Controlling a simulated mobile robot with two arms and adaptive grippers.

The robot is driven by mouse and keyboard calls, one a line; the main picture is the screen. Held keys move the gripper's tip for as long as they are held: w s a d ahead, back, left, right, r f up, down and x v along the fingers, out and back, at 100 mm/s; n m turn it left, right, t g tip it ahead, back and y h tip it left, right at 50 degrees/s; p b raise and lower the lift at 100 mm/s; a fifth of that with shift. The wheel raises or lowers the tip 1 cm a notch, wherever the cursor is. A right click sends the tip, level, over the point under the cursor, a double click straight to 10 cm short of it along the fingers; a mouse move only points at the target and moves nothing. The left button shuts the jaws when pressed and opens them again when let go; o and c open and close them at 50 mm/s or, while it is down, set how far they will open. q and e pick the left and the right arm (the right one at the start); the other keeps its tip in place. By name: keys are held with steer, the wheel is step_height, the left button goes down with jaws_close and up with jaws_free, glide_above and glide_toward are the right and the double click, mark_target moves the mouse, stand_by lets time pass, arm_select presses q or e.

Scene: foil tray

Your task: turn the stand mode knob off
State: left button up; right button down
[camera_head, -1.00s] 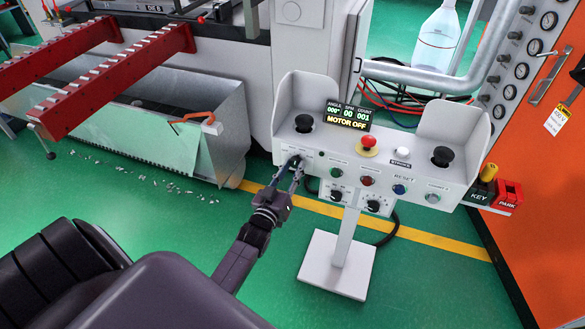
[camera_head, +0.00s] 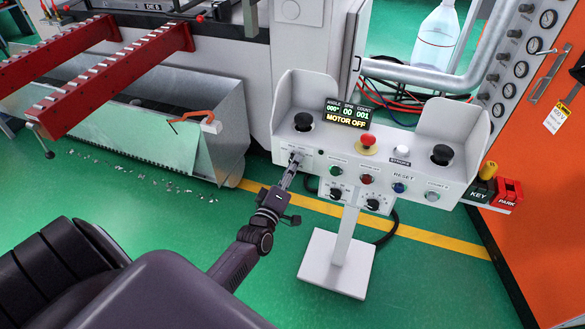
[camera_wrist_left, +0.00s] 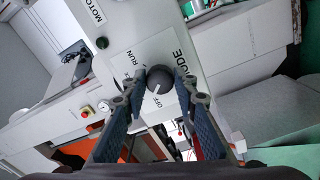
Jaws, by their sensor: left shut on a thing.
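The white control stand (camera_head: 340,245) stands upright, its display reading MOTOR OFF. My left gripper (camera_head: 293,163) reaches the left end of its front panel and hides the knob there. In the left wrist view, the dark round knob (camera_wrist_left: 159,79) sits between the fingertips of my left gripper (camera_wrist_left: 160,84), which is shut on it. Labels RUN, OFF and part of MODE surround the knob. A white mark on it points down and left, toward OFF. My right gripper is not in view.
A red mushroom button (camera_head: 368,142) and two black buttons stand on the panel top. Coloured buttons and two lower knobs are right of my gripper. A metal bin (camera_head: 220,130) stands at left.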

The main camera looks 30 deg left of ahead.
arm_select(q)
steer(key=shift+n+b, duration=0.45)
steer(key=shift+n, duration=1.45)
steer(key=o, duration=1.2)
steer(key=shift+c, duration=0.2)
steer(key=v, duration=1.2)
steer(key=shift+r, duration=0.1)
